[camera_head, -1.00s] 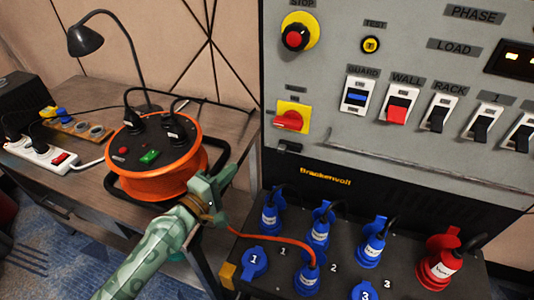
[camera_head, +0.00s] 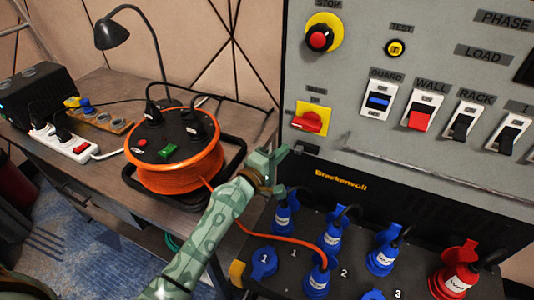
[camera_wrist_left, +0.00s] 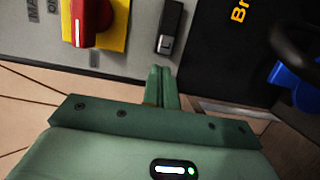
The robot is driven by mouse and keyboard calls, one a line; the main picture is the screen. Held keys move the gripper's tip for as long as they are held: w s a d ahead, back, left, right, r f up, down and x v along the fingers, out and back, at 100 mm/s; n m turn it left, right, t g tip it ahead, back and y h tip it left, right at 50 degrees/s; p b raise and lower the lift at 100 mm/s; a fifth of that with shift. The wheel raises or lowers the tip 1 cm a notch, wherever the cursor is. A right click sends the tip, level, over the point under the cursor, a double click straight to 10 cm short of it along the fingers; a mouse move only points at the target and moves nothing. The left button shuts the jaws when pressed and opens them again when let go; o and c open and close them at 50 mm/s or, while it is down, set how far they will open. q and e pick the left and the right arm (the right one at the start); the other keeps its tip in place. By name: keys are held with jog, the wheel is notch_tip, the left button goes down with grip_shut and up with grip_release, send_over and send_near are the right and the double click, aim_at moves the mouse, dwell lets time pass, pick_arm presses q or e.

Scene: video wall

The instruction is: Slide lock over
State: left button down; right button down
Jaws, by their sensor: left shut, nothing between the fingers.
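The lock looks like a small black slide (camera_head: 304,149) on the grey panel, just below the red rotary switch (camera_head: 312,121) on its yellow plate. In the left wrist view the black slide (camera_wrist_left: 171,22) has a grey lower end and lies just beyond my fingertips. My green left gripper (camera_head: 282,152) is shut and empty, at the panel's lower left edge beside the slide. In the left wrist view its closed fingers (camera_wrist_left: 162,84) point at the slide, with a small gap showing in the picture. I cannot tell the depth of that gap. My right gripper is not in view.
Blue plugs (camera_head: 332,231) and a red plug (camera_head: 457,273) stand in the socket box below the panel. An orange cable (camera_head: 272,239) runs from the cable reel (camera_head: 180,168) past my left arm. A lamp (camera_head: 122,30) and power strip (camera_head: 62,145) are on the table.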

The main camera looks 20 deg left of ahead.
aim_at(299, 150)
pick_arm(q)
jog(key=shift+d, duration=0.45)
jog(key=shift+d, duration=0.1)
jog(key=d+p, duration=0.1)
jog(key=d, duration=0.3)
jog(key=shift+s, duration=0.1)
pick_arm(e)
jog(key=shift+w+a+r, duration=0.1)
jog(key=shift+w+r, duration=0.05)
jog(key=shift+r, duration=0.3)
pick_arm(q)
jog(key=shift+a, duration=0.1)
